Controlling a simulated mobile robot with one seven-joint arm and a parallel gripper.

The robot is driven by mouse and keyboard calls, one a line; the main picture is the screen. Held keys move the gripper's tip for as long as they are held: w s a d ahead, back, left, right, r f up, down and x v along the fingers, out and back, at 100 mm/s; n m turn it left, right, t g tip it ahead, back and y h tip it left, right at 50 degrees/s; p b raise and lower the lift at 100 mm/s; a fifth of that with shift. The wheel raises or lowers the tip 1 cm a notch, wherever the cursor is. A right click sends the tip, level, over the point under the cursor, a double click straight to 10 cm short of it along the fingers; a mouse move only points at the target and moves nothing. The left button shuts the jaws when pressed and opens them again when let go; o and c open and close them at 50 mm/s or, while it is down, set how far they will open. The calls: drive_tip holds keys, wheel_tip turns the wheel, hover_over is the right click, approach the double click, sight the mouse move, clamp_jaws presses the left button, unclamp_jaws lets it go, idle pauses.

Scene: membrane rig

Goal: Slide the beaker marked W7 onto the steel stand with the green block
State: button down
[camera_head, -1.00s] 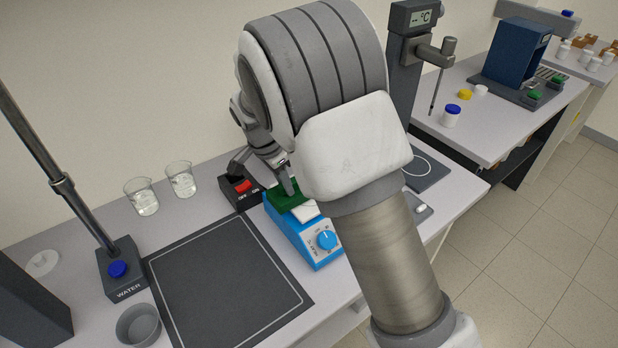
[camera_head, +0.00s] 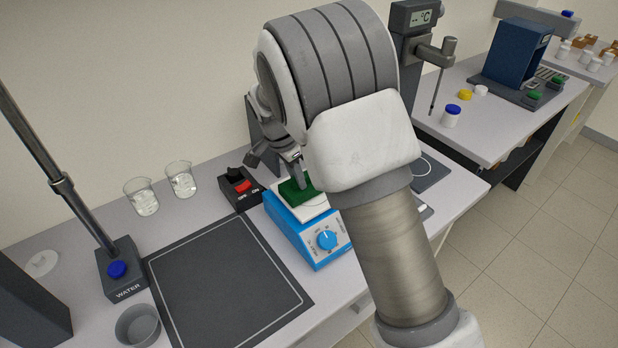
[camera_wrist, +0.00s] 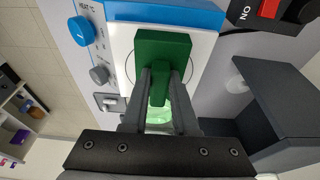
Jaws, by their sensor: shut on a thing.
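My gripper (camera_head: 301,181) is shut on the green block (camera_head: 295,191), its fingers on a narrow raised part of the block in the wrist view (camera_wrist: 163,47). The block is over the white top plate of a blue hotplate (camera_head: 318,248); I cannot tell whether it touches. Two clear glass beakers, a left one (camera_head: 142,197) and a right one (camera_head: 181,180), stand at the back left of the bench. Their marks are too small to read, so I cannot tell which is W7. A pale green see-through patch (camera_wrist: 158,115) shows between my fingers. I cannot make out a steel stand.
A switch box (camera_head: 239,188) with a red rocker stands left of the hotplate. A dark framed mat (camera_head: 225,285) lies empty in front. A water post (camera_head: 120,270) and a grey bowl (camera_head: 138,325) are at the left. A dark angled part (camera_wrist: 275,110) is close on the wrist view's right.

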drive_tip(key=shift+w+d, duration=0.25)
drive_tip(key=shift+d, duration=0.05)
idle(0.4)
drive_tip(key=shift+w+d, duration=0.75)
drive_tip(key=shift+d, duration=0.25)
drive_tip(key=shift+w+d, duration=0.75)
drive_tip(key=shift+d, duration=0.25)
drive_tip(key=shift+w+d, duration=0.1)
drive_tip(key=shift+d, duration=0.05)
drive_tip(key=shift+w+d, duration=0.9)
drive_tip(key=shift+d, duration=0.3)
drive_tip(key=shift+s+a+b, duration=0.2)
drive_tip(key=shift+s+a, duration=0.35)
drive_tip(key=shift+a, duration=0.2)
drive_tip(key=shift+s+a+b, duration=0.2)
drive_tip(key=shift+s+a, duration=0.35)
drive_tip(key=shift+a, duration=0.15)
drive_tip(key=shift+r, duration=0.15)
drive_tip(key=w+d+p+v, duration=0.1)
drive_tip(key=d+p+v, duration=0.1)
drive_tip(key=p+v, duration=0.4)
drive_tip(key=v, duration=0.5)
drive_tip(key=shift+w+p, duration=0.3)
drive_tip(key=shift+p, duration=0.05)
